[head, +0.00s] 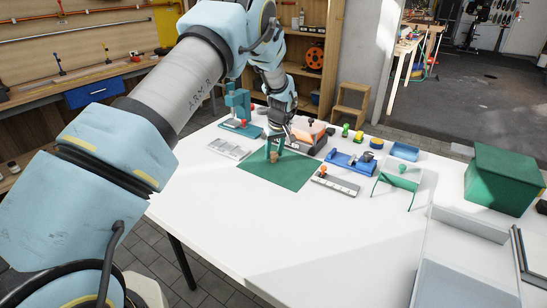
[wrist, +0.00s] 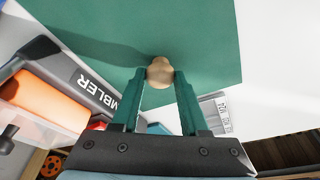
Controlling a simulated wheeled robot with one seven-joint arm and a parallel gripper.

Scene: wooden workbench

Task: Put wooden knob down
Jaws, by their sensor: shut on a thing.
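The wooden knob (wrist: 159,73) is light tan and rounded. My gripper (wrist: 155,84) is shut on it, one green finger on each side, in the wrist view. In the head view my gripper (head: 273,155) points down over the green mat (head: 290,175), and the knob (head: 273,158) shows small between the fingertips. The mat also fills the upper part of the wrist view (wrist: 200,30). I cannot tell whether the knob touches the mat or hangs just above it.
A light grey slotted tray (head: 229,148) lies left of the mat. A grey strip with an orange knob (head: 336,185) lies right of it. A blue fixture (head: 350,163) and a green-legged stand (head: 401,180) are farther right. The white table's front (head: 235,220) is clear.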

